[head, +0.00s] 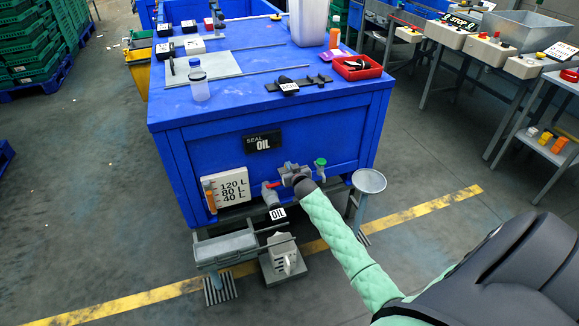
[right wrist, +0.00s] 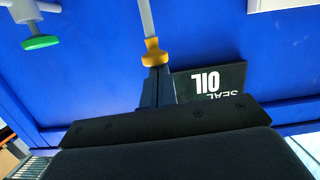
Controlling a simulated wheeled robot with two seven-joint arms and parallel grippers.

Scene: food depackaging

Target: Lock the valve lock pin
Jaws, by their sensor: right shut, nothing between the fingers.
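My right gripper (head: 290,174) is shut and empty at the front of the blue tank (head: 240,203), close to the valve. The valve's red lever (head: 272,185) shows just left of the gripper, above the OIL tag (head: 278,214). In the right wrist view, the shut fingers (right wrist: 157,75) are right by a yellow collar (right wrist: 153,54) on a pale rod (right wrist: 147,18). I cannot tell whether they touch. The lock pin cannot be made out for certain; the gripper may hide it. My left gripper is not in view.
A green-knobbed tap (head: 320,167) is right of the gripper and shows in the right wrist view (right wrist: 40,42). The SEAL OIL plate (head: 262,143) is above. A round stand (head: 369,181) is right.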

